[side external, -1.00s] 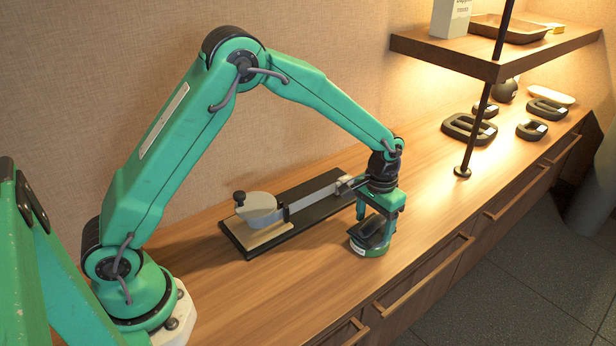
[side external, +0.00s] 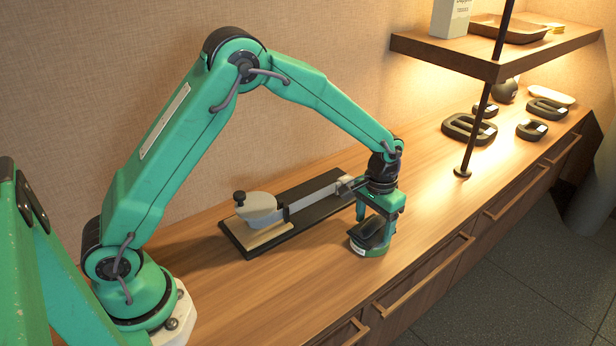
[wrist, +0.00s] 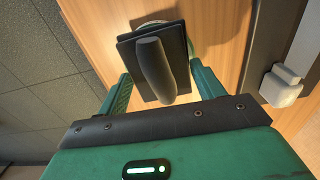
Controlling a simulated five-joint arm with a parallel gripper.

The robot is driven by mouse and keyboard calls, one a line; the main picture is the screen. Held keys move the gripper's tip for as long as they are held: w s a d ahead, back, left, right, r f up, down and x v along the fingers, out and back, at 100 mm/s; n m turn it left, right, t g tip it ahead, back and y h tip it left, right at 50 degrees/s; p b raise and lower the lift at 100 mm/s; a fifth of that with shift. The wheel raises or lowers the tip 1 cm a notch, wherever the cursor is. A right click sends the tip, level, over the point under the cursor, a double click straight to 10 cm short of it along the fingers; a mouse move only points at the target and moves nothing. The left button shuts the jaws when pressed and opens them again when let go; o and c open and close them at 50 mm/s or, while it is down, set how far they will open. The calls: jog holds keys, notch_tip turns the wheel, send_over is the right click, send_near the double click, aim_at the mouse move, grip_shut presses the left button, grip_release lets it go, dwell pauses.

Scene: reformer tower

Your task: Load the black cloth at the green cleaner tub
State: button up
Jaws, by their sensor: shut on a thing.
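The black cloth (side external: 370,234) is a dark flat pad with a thick rounded ridge along its middle. In the wrist view the black cloth (wrist: 155,68) sits between my two green fingers. My gripper (side external: 377,217) points down and is shut on the cloth. The green cleaner tub (side external: 369,250), low and round with a pale label, is directly below the cloth on the counter. The cloth covers most of its top, so I cannot tell whether they touch. Only a bit of the tub's rim shows in the wrist view (wrist: 152,24).
A black board (side external: 240,238) with a metal bar and a grey block lies just behind the tub. A thin dark post (side external: 473,140) holds up a wooden shelf (side external: 440,50). Several black ring-shaped pieces (side external: 469,128) lie at the right. The counter's front edge is close to the tub.

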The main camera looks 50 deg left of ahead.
aim_at(370, 219)
jog(key=shift+f, duration=0.5)
dwell(1.6)
jog(key=shift+r, duration=0.15)
jog(key=shift+r, duration=3.5)
jog(key=shift+s+a+r, duration=0.25)
jog(key=shift+a+r, duration=0.2)
jog(key=shift+a, duration=0.05)
jog(key=s+a+r, duration=0.8)
jog(key=a, duration=0.1)
jog(key=shift+s+r, duration=0.3)
jog(key=shift+s, duration=0.05)
